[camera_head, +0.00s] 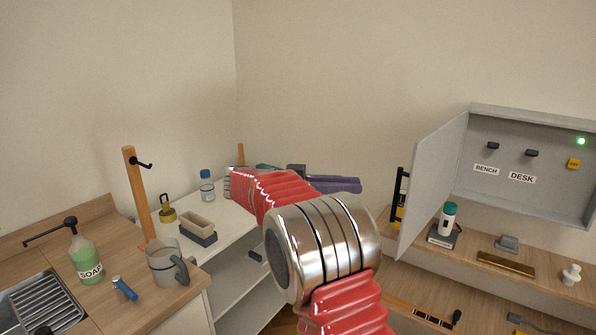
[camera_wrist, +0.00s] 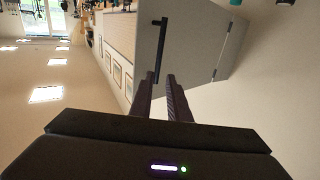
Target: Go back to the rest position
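My gripper (camera_head: 335,184) is in the middle of the head view, at the end of my red and silver arm, and its purple-grey fingers point right towards the wall cabinet. In the wrist view my gripper (camera_wrist: 161,80) shows two dark ridged fingers with a narrow gap between them and nothing held. The open grey cabinet door (camera_head: 432,185) with its black bar handle (camera_head: 400,199) is to the right of the fingers. The door (camera_wrist: 200,45) and handle (camera_wrist: 160,50) also show beyond the fingertips in the wrist view, apart from them. My arm hides part of the shelves.
At left are a sink (camera_head: 40,305), soap bottle (camera_head: 85,257), grey mug (camera_head: 166,262) and wooden post (camera_head: 138,195). At right, the cabinet (camera_head: 530,160) holds hooks labelled BENCH and DESK; a white-and-green bottle (camera_head: 447,220) stands below. The wall above my arm is clear.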

